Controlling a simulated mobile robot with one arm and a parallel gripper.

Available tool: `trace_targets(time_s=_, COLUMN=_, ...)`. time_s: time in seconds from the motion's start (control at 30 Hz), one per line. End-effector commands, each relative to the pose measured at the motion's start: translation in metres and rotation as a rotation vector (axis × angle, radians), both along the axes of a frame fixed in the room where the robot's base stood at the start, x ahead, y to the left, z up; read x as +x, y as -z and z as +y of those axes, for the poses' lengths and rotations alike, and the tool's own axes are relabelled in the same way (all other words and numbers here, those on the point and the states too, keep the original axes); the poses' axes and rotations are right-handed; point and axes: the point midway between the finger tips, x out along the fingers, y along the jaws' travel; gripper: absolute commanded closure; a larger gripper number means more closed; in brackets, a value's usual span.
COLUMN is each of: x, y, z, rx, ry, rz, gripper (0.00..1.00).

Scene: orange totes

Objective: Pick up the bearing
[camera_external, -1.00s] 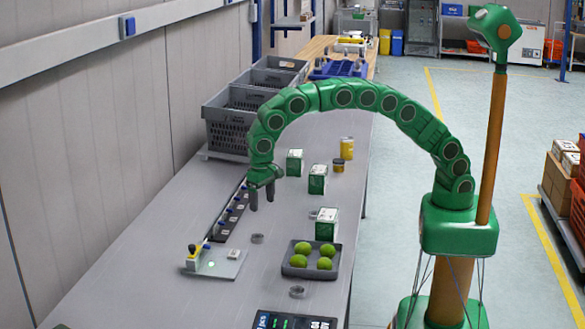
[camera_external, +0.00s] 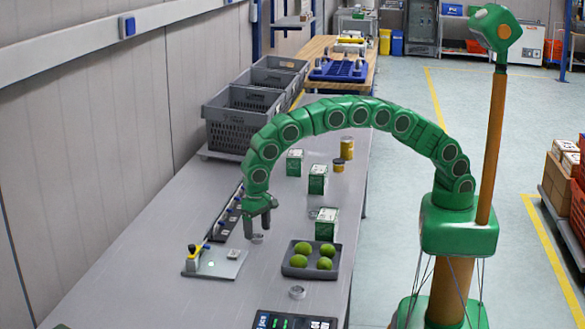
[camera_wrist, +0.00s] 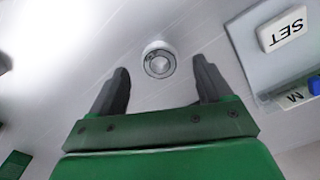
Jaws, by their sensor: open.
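The bearing (camera_wrist: 158,62) is a small grey metal ring lying flat on the table. In the wrist view it sits between and slightly beyond the tips of my open gripper (camera_wrist: 160,76), touching neither finger. In the external view my gripper (camera_external: 257,226) points down just above this bearing (camera_external: 257,239), whose upper part the fingers partly hide. The jaws are empty. Another similar ring (camera_external: 297,292) lies nearer the front of the table, below the tray of limes.
A dark tray of limes (camera_external: 288,268) stands right of the bearing. A plate with a SET block (camera_wrist: 285,28) lies close by, left in the external view. Green-and-white boxes (camera_external: 326,222) stand behind the tray. Grey crates (camera_external: 236,130) stand at the back.

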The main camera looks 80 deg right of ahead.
Motion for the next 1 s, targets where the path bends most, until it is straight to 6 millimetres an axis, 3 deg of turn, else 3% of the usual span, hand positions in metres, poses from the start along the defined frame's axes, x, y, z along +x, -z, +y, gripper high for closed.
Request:
trace_targets(time_s=0.17, x=0.000, y=0.021, z=0.000, rx=0.000, ry=-0.001, rz=-0.001, gripper=0.21)
trace_targets(time_s=0.4, x=0.000, y=0.023, z=0.000, rx=0.000, ry=0.000, rz=-0.001, gripper=0.21)
trace_targets(time_s=0.8, x=0.000, y=0.022, z=0.000, rx=0.000, ry=0.000, rz=-0.001, gripper=0.81)
trace_targets(time_s=1.0, x=0.000, y=0.022, z=0.000, rx=0.000, ry=0.000, rz=-0.001, gripper=0.84)
